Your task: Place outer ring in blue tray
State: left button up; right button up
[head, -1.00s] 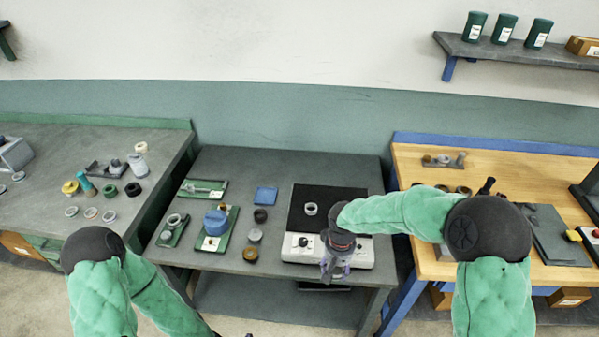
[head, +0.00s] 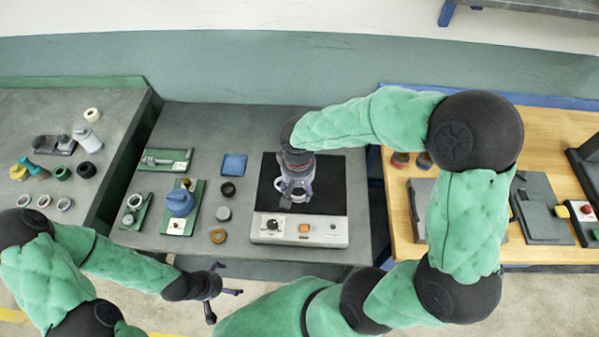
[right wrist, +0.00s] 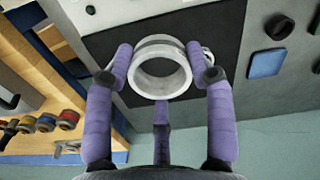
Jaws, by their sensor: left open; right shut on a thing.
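The outer ring (right wrist: 161,91), a pale metal ring, sits between the purple fingers of my right gripper (right wrist: 160,76) in the right wrist view. In the head view my right gripper (head: 294,190) is over the black plate (head: 325,190) of the grinder and is shut on the ring. I cannot tell whether the ring touches the plate. The blue tray (head: 233,164), a small flat square, lies on the table left of the plate; it also shows in the right wrist view (right wrist: 266,62). My left gripper (head: 226,291) is open and empty, low in front of the table.
A dark ring (head: 228,189), a grey part (head: 224,214) and a brass ring (head: 218,236) stand between the grinder and a green board with a blue part (head: 179,202). The grinder's control panel (head: 299,230) faces front. A wooden bench (head: 400,225) is on the right.

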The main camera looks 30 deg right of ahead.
jog(key=w+d+f, duration=0.2)
jog(key=w, duration=0.1)
jog(key=w+d+f+b, duration=0.1)
jog(key=w+d+f, duration=0.1)
jog(key=w+f, duration=0.1)
jog(key=w+d+f, duration=0.2)
jog(key=f, duration=0.1)
jog(key=shift+w, duration=0.4)
jog(key=shift+w+d+f, duration=0.1)
jog(key=shift+d+f, duration=0.05)
jog(key=shift+f, duration=0.05)
jog(key=shift+w+d+f+b, duration=0.15)
jog(key=shift+f+b, duration=0.4)
jog(key=shift+f, duration=1.15)
jog(key=shift+f, duration=0.2)
jog(key=o, duration=1)
jog(key=shift+r, duration=0.1)
